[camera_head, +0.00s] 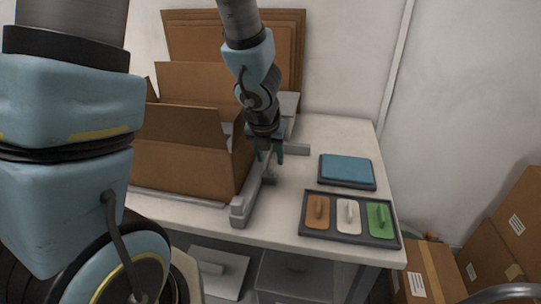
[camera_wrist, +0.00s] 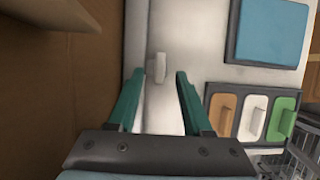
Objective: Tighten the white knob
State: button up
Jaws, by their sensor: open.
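A small white knob (camera_wrist: 156,67) stands on the light rail, between the tips of my gripper and slightly beyond them in the wrist view. In the head view the knob (camera_head: 268,174) is a small pale shape just below the fingers, partly hard to make out. My gripper (camera_head: 269,155) points down over the rail, with teal fingers spread apart and empty. In the wrist view my gripper (camera_wrist: 157,76) has one finger on each side of the knob's line. I cannot tell whether either finger touches it.
An open cardboard box (camera_head: 185,160) stands close on the left beside the grey rail (camera_head: 242,205). A dark tray (camera_head: 348,237) with orange, white and green handled blocks lies right. A blue pad (camera_head: 347,169) lies behind it. White table surface (camera_head: 320,135) is free at the back right.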

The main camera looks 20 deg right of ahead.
jog(key=p+v, duration=0.5)
jog(key=v, duration=0.3)
jog(key=shift+r, duration=0.2)
